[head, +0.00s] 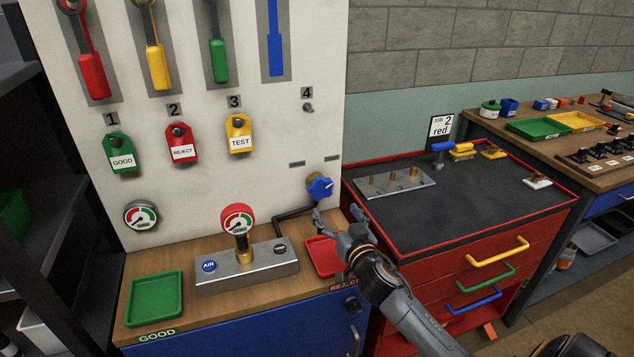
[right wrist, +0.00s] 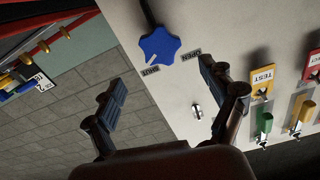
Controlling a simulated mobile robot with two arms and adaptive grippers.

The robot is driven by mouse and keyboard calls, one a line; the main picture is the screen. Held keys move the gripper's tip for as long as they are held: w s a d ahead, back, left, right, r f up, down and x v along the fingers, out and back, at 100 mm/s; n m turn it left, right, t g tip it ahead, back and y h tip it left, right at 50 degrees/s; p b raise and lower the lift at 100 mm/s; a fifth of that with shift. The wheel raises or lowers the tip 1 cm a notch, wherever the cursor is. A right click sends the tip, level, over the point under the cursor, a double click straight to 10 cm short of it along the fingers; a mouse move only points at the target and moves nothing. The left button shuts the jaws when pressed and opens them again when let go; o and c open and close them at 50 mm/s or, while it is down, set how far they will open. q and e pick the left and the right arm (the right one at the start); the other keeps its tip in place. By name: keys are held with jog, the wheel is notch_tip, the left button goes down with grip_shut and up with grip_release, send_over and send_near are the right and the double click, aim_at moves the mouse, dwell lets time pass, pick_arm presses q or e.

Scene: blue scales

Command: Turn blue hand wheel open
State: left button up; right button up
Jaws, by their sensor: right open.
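The blue hand wheel (head: 320,187) sits on the right edge of the white panel (head: 270,150), on a brass fitting above a dark pipe. In the right wrist view the wheel (right wrist: 159,46) shows a white pointer mark directed toward the SHUT label (right wrist: 151,70); the OPEN label (right wrist: 190,52) is on its other side. My right gripper (head: 337,222) is open and empty, just below and right of the wheel. In the right wrist view its fingers (right wrist: 160,90) are spread, with the wheel beyond the tips and apart from them. My left gripper is out of view.
A red tray (head: 325,257) lies under my right gripper. A grey block with a gauge (head: 246,267) and a green tray (head: 154,299) stand on the wooden shelf. A red tool cabinet (head: 470,245) stands right of the panel. Tags hang higher on the panel.

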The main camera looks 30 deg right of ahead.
aim_at(322, 190)
jog(key=x, duration=0.5)
jog(key=shift+s+r+p, duration=0.1)
jog(key=shift+r+p, duration=0.1)
jog(key=shift+p, duration=0.1)
jog(key=x, duration=0.5)
jog(key=shift+w+d+f, duration=0.15)
jog(key=shift+w, duration=0.15)
jog(key=shift+w+d, duration=0.1)
jog(key=shift+w, duration=0.3)
jog(key=shift+w+d, duration=0.1)
jog(key=shift+w, duration=0.35)
jog(key=shift+c, duration=0.7)
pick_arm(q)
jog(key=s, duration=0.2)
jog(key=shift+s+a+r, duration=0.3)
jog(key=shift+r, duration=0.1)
pick_arm(e)
jog(key=c, duration=1)
